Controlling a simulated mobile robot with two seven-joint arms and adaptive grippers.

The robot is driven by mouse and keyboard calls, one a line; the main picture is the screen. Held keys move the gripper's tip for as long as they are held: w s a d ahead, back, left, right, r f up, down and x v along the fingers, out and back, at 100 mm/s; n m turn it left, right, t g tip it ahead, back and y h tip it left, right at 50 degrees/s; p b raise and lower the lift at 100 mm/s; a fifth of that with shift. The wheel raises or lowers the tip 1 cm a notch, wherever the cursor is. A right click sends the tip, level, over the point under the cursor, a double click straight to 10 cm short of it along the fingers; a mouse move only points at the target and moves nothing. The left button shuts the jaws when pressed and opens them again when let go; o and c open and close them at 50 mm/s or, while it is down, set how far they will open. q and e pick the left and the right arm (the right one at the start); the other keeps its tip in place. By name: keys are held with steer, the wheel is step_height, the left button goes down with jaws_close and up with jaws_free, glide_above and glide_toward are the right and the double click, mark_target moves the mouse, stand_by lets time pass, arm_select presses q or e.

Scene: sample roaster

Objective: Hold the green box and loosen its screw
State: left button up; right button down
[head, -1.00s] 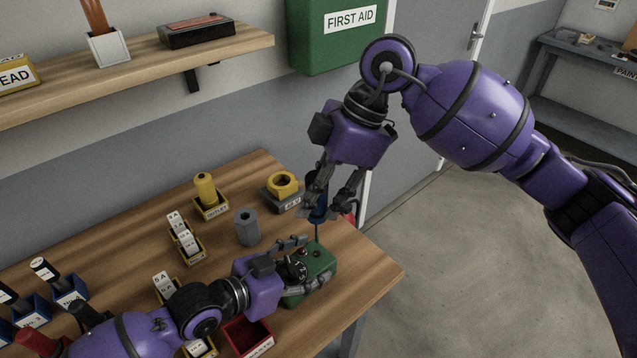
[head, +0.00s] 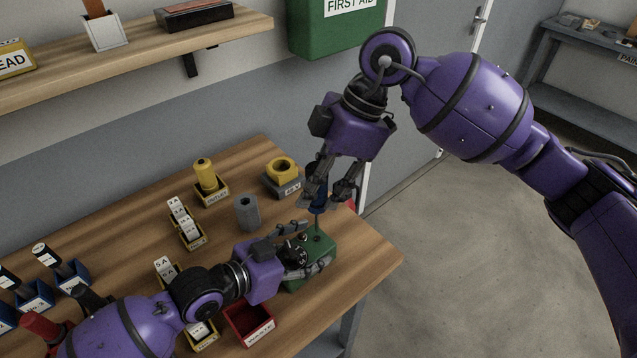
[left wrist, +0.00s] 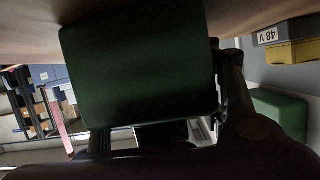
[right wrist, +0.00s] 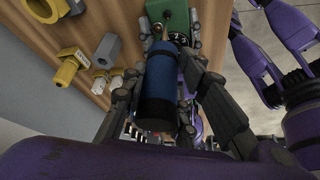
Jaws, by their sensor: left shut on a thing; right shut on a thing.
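The green box (head: 326,243) sits on the wooden table near its right corner. My left gripper (head: 312,250) is shut on it, with a finger along each side. The box also fills the middle of the left wrist view (left wrist: 140,65). My right gripper (head: 325,201) is above the box, shut on the blue handle of a screwdriver (head: 318,197). The screwdriver stands roughly upright, its thin shaft running down to the box top. In the right wrist view the handle (right wrist: 155,100) lies between the fingers. The screw and tip contact are too small to tell.
A grey hexagonal block (head: 247,213), a yellow ring on a grey stand (head: 283,173) and a yellow cylinder in a tray (head: 206,177) stand behind. A red tray (head: 249,325) is close in front of my left gripper. Floor lies beyond the table's right edge.

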steer(key=shift+f, duration=1.05)
